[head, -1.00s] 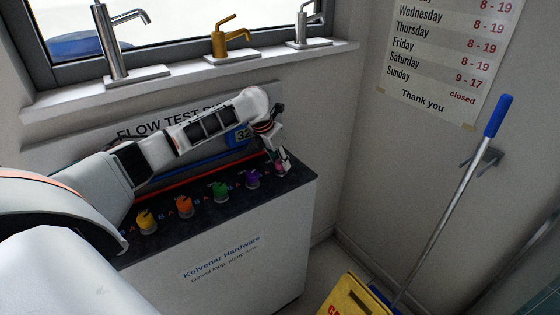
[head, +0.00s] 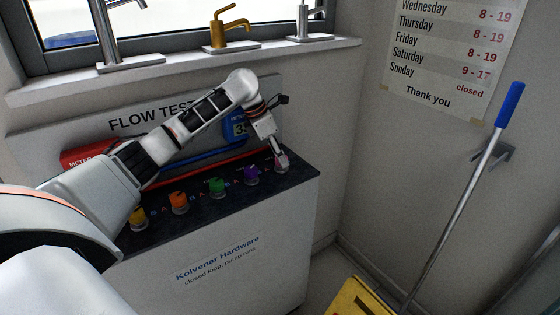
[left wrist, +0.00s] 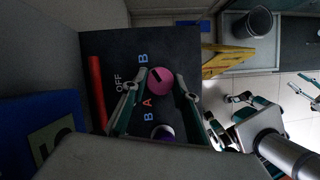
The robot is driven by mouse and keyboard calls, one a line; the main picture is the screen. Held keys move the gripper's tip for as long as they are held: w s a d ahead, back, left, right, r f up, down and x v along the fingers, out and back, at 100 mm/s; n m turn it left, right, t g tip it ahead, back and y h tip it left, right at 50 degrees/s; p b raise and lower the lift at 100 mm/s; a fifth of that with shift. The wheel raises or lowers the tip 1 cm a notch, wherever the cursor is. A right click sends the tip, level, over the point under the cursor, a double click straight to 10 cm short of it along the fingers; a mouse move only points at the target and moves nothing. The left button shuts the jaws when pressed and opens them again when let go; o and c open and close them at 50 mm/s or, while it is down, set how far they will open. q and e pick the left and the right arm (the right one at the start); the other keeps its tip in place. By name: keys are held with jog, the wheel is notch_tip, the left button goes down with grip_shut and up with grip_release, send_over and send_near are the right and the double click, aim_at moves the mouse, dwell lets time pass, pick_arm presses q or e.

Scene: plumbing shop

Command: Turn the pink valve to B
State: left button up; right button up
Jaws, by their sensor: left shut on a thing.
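The pink valve (left wrist: 159,85) is a round knob on the dark bench top, with a dark slot in it. In the left wrist view it sits between the two fingers of my left gripper (left wrist: 164,82), which is shut on it. Printed letters stand around it: a blue B (left wrist: 143,58), a white OFF (left wrist: 122,81) and a red A (left wrist: 147,104). I cannot tell exactly which mark the valve points to. In the head view my left gripper (head: 280,160) comes down over the valve at the right end of the row and mostly hides it.
Purple (head: 251,175), green (head: 216,187), orange (head: 179,203) and yellow (head: 138,218) valves line the bench top (head: 285,185). A blue meter (head: 237,127) and a red meter (head: 88,154) stand behind.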

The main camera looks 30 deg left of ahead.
dwell(0.4)
pick_arm(q)
jog(key=o, duration=1.1)
jog(key=shift+r, duration=0.1)
jog(key=v, duration=1.1)
jog(key=shift+r, duration=0.4)
jog(key=shift+s+a, duration=0.15)
